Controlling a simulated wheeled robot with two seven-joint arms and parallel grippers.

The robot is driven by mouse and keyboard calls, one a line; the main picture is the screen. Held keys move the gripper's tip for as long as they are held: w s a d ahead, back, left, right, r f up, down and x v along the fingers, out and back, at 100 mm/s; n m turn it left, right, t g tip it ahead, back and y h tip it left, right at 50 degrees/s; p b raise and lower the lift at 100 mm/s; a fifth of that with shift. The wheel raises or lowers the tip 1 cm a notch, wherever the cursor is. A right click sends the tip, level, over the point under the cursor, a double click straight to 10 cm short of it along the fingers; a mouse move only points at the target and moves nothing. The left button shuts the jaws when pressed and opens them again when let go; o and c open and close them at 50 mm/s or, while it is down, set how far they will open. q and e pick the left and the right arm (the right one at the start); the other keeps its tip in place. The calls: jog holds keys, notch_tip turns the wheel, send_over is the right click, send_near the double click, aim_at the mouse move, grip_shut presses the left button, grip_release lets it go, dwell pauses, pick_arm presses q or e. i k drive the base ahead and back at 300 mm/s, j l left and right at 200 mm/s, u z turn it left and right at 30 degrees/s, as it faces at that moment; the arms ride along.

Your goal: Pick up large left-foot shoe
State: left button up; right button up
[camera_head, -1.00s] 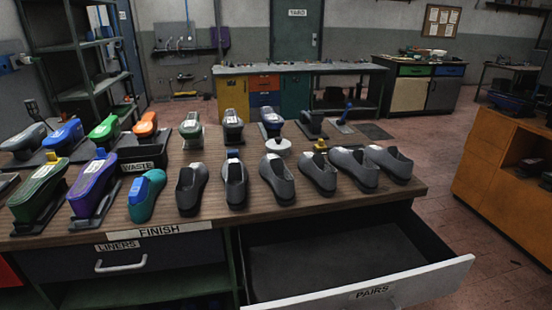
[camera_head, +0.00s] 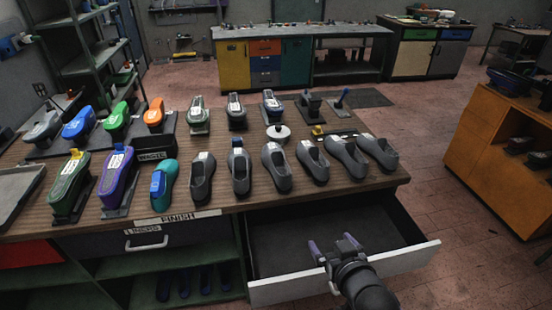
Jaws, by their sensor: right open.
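Several dark grey shoes stand in a row along the front of the wooden workbench (camera_head: 115,225): a far left one (camera_head: 202,182), others in the middle (camera_head: 276,170), and a far right one (camera_head: 379,153). I cannot tell from their looks which is the large left-foot shoe. A teal shoe (camera_head: 164,187) with a blue part stands left of the grey ones. My right gripper (camera_head: 333,244) is open and empty over the front of the open drawer (camera_head: 300,288), in front of the shoes and touching none. My left gripper is out of view.
The pulled-out drawer is empty and juts out below the bench's right half. Green (camera_head: 68,188) and purple (camera_head: 118,178) shoe forms stand at the left, with more forms behind. An orange cabinet (camera_head: 480,160) stands at the right, with clear floor between.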

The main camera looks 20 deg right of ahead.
aim_at(274, 159)
jog(key=i, duration=1)
